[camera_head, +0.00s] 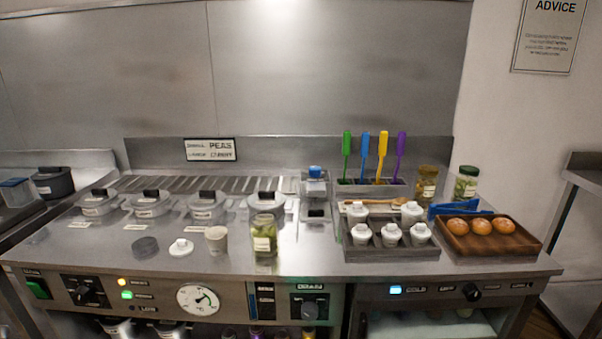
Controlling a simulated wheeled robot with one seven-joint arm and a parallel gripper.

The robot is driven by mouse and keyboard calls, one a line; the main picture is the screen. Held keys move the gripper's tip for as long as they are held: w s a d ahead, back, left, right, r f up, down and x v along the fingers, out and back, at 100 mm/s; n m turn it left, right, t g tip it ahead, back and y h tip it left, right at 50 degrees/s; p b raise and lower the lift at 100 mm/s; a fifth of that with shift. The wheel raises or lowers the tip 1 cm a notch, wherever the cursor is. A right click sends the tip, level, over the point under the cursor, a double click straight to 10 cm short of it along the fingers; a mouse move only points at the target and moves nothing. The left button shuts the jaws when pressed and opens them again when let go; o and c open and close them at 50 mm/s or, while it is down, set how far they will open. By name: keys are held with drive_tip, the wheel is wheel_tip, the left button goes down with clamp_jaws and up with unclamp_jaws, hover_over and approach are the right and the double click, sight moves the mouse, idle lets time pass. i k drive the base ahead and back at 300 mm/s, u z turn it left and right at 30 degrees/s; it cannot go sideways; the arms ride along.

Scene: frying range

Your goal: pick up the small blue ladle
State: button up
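The small blue ladle (364,150) stands upright in a grey holder (344,188) at the back right of the counter. It is between a green ladle (346,148) on its left and a yellow one (382,150) on its right, with a purple one (400,150) at the far right. Only the handles show clearly; the lower ends are hidden in the holder. My gripper is not in this view.
In front of the holder stands a dark tray (392,254) with several white pots. To the right are jars, blue tongs (450,209) and a wooden tray (532,241) with buns. Left are lidded pans and a pickle jar (264,238).

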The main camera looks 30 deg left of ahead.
sight(364, 141)
drive_tip(key=u, duration=0.5)
drive_tip(key=i, duration=0.75)
drive_tip(key=u, duration=0.5)
